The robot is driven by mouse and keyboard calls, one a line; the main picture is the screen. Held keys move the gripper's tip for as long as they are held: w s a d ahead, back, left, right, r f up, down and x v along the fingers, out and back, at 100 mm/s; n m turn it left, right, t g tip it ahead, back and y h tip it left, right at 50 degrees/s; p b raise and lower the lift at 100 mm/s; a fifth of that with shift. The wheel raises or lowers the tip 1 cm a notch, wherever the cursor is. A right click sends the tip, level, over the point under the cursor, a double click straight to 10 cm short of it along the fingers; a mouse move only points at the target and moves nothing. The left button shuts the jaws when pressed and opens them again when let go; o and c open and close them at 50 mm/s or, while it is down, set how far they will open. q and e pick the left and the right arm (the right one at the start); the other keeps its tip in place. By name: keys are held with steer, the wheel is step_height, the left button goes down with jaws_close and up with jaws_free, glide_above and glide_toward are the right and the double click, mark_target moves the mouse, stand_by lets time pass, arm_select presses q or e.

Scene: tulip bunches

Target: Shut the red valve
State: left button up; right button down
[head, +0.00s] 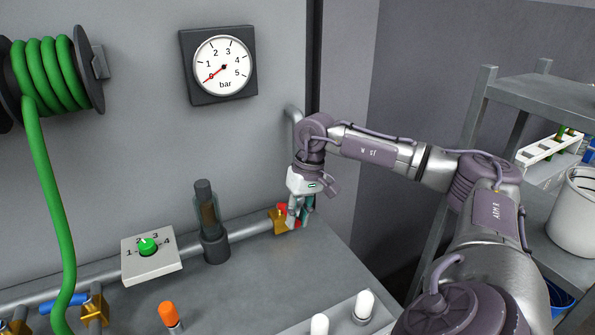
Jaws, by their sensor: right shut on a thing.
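The red valve, with its brass body (279,222), sits on the grey pipe along the back of the bench, near the wall's right end. Parts of its red handle (282,207) show beside and between the fingers. My right gripper (298,222) reaches down from above and is shut on the red handle. The fingers hide much of the handle, so its exact angle is hard to tell. The pressure gauge (223,66) on the wall has its red needle at about 0 bar. My left gripper is out of view.
A blue-handled valve (65,302) is at the lower left. A green dial (147,246) and a sight glass (207,215) stand along the pipe. A green hose (50,190) hangs at left. An orange-capped item (168,314) and white-capped items (364,304) are in front. A shelf (550,90) stands right.

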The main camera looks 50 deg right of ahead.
steer(key=shift+d+r, duration=0.1)
steer(key=c, duration=1)
jaws_free()
steer(key=r, duration=0.4)
steer(key=d+r, duration=0.1)
steer(key=r, duration=0.2)
steer(key=s+d+r, duration=0.1)
steer(key=r, duration=0.3)
steer(key=shift+d+r, duration=0.15)
steer(key=shift+r, duration=0.2)
